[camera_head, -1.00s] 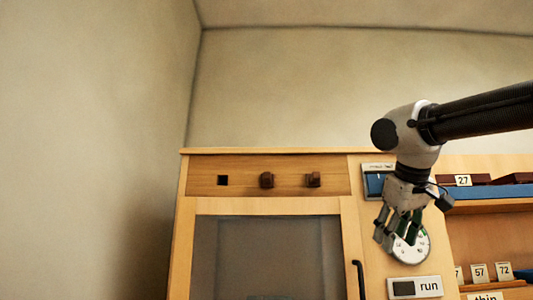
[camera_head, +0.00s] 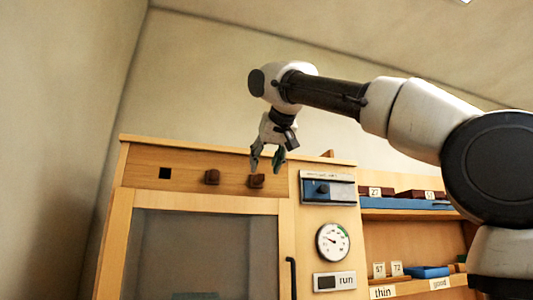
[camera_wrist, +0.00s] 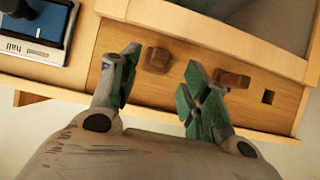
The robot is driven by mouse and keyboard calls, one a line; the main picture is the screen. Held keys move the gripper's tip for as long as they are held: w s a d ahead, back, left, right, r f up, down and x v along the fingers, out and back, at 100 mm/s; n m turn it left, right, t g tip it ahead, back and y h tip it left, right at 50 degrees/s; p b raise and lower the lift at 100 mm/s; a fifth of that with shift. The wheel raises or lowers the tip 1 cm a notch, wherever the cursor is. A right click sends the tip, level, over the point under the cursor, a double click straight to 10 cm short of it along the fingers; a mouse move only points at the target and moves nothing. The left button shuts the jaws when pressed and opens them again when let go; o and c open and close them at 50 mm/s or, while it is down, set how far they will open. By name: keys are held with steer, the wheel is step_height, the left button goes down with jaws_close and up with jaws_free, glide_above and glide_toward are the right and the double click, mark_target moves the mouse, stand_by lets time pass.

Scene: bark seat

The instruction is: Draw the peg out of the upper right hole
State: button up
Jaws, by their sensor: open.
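A pale wooden rail (camera_head: 185,185) runs along the top of the cabinet, with a square empty hole (camera_head: 165,173) at its left. A dark brown middle peg (camera_head: 211,177) and a right peg (camera_head: 257,181) stick out of it. My gripper (camera_head: 267,165) is open, just above and in front of the right peg. In the wrist view, which is turned over, the right peg (camera_wrist: 158,59) shows between the spread green fingertips (camera_wrist: 162,70). The middle peg (camera_wrist: 233,79) is beyond the other finger, partly near it. I cannot tell whether any finger touches a peg.
Right of the rail are a blue switch panel (camera_head: 328,189), a round dial (camera_head: 332,242) and a "run" plate (camera_head: 335,281). A glazed door (camera_head: 205,255) with a black handle (camera_head: 291,278) lies below. Shelves with numbered blocks (camera_head: 380,271) stand at the right.

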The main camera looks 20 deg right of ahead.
mark_target(264, 174)
steer(key=shift+x, duration=3.65)
steer(key=c, duration=0.9)
steer(key=s, duration=1)
steer(key=shift+s, duration=0.2)
steer(key=shift+w, duration=0.1)
steer(key=shift+w, duration=2.75)
jaws_close()
